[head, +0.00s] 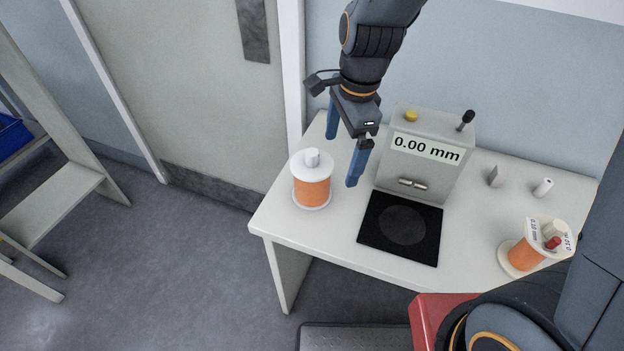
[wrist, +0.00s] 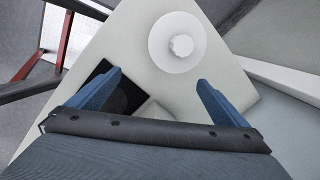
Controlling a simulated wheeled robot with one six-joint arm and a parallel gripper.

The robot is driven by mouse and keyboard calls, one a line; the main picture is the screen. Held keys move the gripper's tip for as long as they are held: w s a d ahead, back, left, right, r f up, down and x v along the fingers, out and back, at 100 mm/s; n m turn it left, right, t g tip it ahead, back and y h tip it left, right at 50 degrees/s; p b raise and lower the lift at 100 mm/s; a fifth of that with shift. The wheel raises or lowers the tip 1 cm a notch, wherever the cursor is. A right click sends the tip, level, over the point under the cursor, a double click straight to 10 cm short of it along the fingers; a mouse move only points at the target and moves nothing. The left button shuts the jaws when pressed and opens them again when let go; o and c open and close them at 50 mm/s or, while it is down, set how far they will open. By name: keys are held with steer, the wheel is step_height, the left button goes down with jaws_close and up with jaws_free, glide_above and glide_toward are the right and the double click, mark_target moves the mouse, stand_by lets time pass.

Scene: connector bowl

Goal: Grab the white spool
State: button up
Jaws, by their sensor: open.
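The white spool (head: 312,180) stands upright near the left end of the table, with white flanges, a white knob on top and orange winding around its middle. In the wrist view the spool (wrist: 177,42) shows from above as a white disc, beyond the fingertips and roughly between them. My gripper (head: 343,160) is open and empty, with blue fingers pointing down, behind and to the right of the spool in the head view. Its fingers (wrist: 160,80) are apart from the spool in the wrist view.
A grey measuring device (head: 425,165) reading 0.00 mm stands right of my gripper, with a black pad (head: 400,226) in front. A second orange-wound spool (head: 523,256) with a label and a red part is at the right. The white table's (head: 262,222) left edge is close to the white spool.

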mark_target(312, 152)
steer(key=a+m, duration=0.1)
steer(key=a, duration=0.1)
steer(key=a+f+m, duration=0.1)
steer(key=a+m, duration=0.3)
steer(key=shift+w+a+f, duration=0.1)
steer(key=shift+w+f, duration=0.25)
steer(key=shift+a+f+p, duration=0.15)
steer(key=shift+f+p, duration=0.1)
steer(key=shift+f, duration=1.65)
steer(key=shift+a+f+p, duration=0.15)
steer(key=shift+f+p, duration=0.1)
steer(key=shift+f, duration=1.6)
steer(key=shift+w, duration=0.1)
steer(key=c, duration=2.1)
